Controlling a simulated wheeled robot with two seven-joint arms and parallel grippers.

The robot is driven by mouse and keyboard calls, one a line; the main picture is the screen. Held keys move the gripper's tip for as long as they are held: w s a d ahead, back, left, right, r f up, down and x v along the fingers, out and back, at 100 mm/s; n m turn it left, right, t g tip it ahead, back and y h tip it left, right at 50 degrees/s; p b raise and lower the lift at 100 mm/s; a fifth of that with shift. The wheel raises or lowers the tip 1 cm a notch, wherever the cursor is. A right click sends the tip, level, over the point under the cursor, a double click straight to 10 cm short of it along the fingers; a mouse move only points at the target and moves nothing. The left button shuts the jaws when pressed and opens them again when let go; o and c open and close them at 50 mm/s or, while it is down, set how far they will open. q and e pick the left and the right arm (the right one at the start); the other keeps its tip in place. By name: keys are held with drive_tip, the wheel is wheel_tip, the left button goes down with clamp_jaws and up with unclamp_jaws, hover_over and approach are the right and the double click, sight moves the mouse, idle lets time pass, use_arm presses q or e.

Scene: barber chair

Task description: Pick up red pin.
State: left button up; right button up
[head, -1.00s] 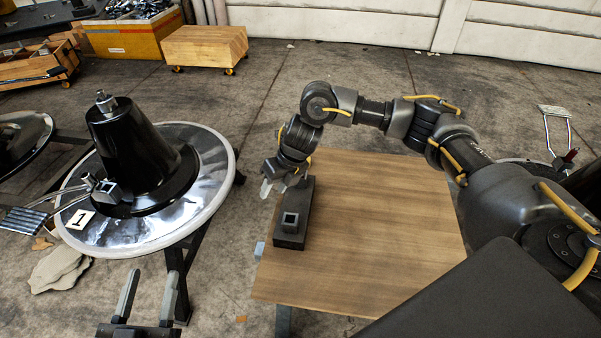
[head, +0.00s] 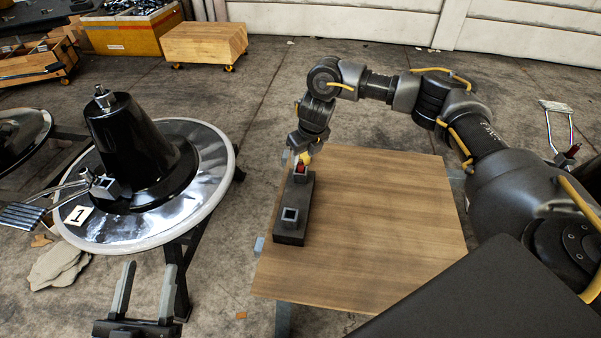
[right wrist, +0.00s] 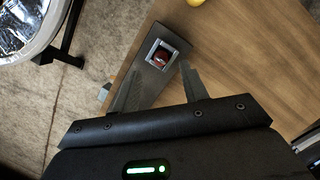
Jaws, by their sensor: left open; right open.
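A red pin (head: 300,169) sits in the far socket of a black block (head: 292,232) on the wooden table. In the right wrist view the red pin (right wrist: 160,58) shows inside a square grey socket, between the fingers. My right gripper (right wrist: 160,69) is open, with one finger to each side of the socket. In the head view my right gripper (head: 299,158) is at the far end of the block, partly hidden by its own wrist. The near socket (head: 289,215) looks empty. My left gripper (head: 143,285) is open and empty, low at the left.
The wooden table top (head: 375,225) is bare right of the block. A round metal base (head: 210,215) with a black cone (head: 130,140) and footrest stands at the left. Another red piece (head: 573,150) shows at the far right.

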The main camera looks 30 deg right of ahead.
sight(301, 164)
drive_tip(key=b+x, duration=0.1)
drive_tip(key=x, duration=0.3)
drive_tip(key=shift+s+d+f+b, duration=0.1)
drive_tip(key=shift+b, duration=0.2)
drive_tip(key=shift+f, duration=0.5)
use_arm(q)
drive_tip(key=r+t, duration=0.1)
drive_tip(key=a+r+t, duration=0.1)
drive_tip(key=a+t, duration=0.1)
drive_tip(key=shift+s+a+r+n, duration=0.15)
drive_tip(key=shift+s+r+n, duration=0.15)
drive_tip(key=shift+r, duration=0.1)
use_arm(e)
drive_tip(key=shift+c, duration=0.4)
clamp_jaws()
